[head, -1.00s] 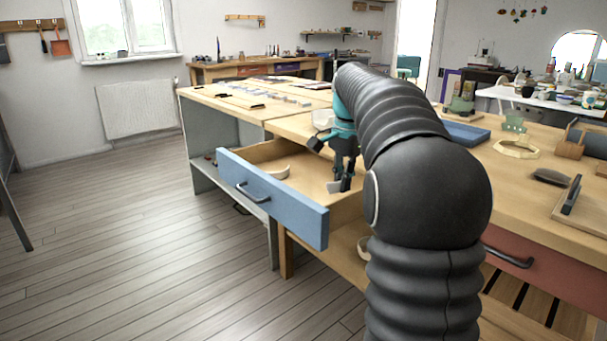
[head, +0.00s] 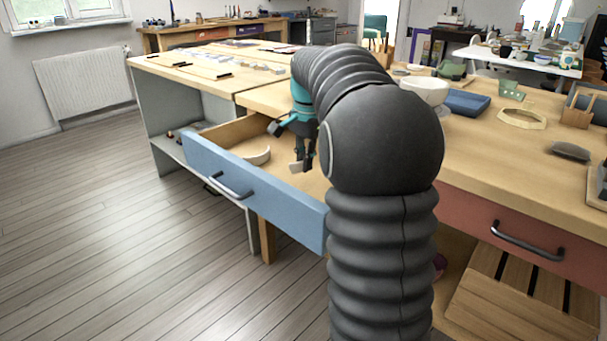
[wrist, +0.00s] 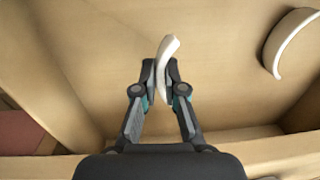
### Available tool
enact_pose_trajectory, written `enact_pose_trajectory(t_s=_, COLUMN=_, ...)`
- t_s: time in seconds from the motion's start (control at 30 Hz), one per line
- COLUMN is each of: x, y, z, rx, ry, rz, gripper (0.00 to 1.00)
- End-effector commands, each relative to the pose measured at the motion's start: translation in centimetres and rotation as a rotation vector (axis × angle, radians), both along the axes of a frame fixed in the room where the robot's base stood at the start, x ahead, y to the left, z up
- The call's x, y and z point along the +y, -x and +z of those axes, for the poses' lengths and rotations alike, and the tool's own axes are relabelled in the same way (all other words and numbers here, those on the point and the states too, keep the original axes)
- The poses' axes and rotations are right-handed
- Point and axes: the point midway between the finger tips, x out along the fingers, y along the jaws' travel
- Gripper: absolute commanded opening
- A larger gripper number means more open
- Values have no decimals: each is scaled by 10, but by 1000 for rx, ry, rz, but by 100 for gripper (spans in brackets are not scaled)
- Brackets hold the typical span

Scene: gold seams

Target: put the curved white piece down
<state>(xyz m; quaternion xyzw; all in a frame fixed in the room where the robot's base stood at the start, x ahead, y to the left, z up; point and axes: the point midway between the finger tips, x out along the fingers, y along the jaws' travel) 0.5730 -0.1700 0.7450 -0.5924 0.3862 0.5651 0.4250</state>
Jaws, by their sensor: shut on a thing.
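My gripper (wrist: 160,82) is shut on a curved white piece (wrist: 168,46), whose free end sticks out past the fingertips. In the head view my gripper (head: 304,158) is inside the open blue-fronted drawer (head: 250,186), low over its wooden floor, with part of the held piece (head: 296,167) showing beside the fingers. I cannot tell whether the held piece touches the floor. A second curved white piece (head: 259,157) lies in the drawer to the left of the gripper. It also shows at the upper right of the wrist view (wrist: 288,40), apart from the held piece.
The wooden worktop (head: 475,160) lies behind and right of the drawer. It bears a white bowl (head: 424,88), a blue tray (head: 467,102) and a pale octagonal frame (head: 522,118). In the wrist view, bare drawer floor (wrist: 225,85) separates the two pieces.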

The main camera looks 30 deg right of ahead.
Motion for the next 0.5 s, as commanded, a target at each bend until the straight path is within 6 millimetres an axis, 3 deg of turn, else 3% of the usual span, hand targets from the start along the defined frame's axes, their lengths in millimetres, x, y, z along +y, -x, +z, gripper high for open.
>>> enact_pose_trajectory(t_s=0.3, x=0, y=0, z=-35, rx=1, ry=-1, rz=0, gripper=0)
enact_pose_trajectory(t_s=0.5, x=0, y=0, z=-38, rx=0, ry=0, rz=0, gripper=0)
